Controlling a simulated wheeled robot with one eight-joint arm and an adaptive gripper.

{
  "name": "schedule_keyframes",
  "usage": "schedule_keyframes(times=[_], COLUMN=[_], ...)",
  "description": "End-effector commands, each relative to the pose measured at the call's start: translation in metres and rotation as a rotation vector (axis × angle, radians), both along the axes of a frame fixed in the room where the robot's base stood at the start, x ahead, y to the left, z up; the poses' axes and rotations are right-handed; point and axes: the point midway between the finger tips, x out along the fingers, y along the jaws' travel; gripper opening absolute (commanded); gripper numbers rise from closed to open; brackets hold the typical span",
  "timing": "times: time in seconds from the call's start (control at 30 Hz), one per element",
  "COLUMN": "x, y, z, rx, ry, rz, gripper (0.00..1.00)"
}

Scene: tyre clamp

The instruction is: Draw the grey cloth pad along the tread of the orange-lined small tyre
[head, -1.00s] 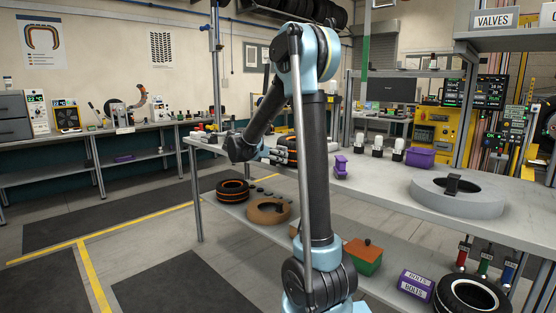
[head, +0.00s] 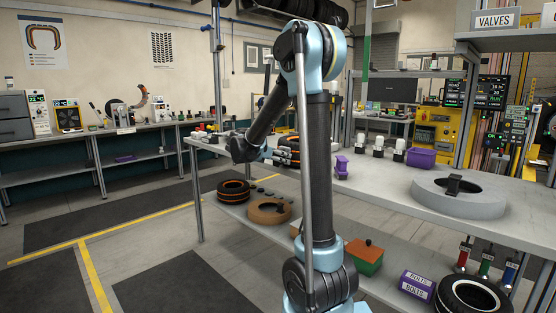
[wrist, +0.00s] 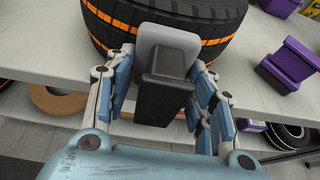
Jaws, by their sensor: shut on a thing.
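The orange-lined small tyre (wrist: 215,22) stands on the bench at the top of the wrist view, its black tread banded with orange. In the head view the tyre (head: 290,146) is partly hidden behind my arm. The grey cloth pad (wrist: 168,36) is a light grey plate with a dark block handle (wrist: 165,85). The pad is in front of the tread and appears against it; exact contact is hard to tell. My gripper (wrist: 160,95) is shut on the dark handle, with blue-padded fingers on both sides. In the head view my gripper (head: 277,157) is small beside the tyre.
A purple part (wrist: 288,62) stands on the bench to the right of the tyre. White-topped items (head: 377,146), a purple bin (head: 421,158) and a grey ring fixture (head: 458,198) are farther right. The lower shelf holds tyres, a brown ring (head: 270,210) and boxes.

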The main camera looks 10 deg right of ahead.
Motion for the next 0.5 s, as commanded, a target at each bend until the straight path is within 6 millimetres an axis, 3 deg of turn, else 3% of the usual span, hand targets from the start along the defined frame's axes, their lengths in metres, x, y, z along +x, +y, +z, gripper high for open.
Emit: schedule_keyframes(times=[0.5], x=[0.011], y=[0.007], z=[0.000], rx=[-0.001], ry=[0.000], rz=[-0.001], gripper=[0.23])
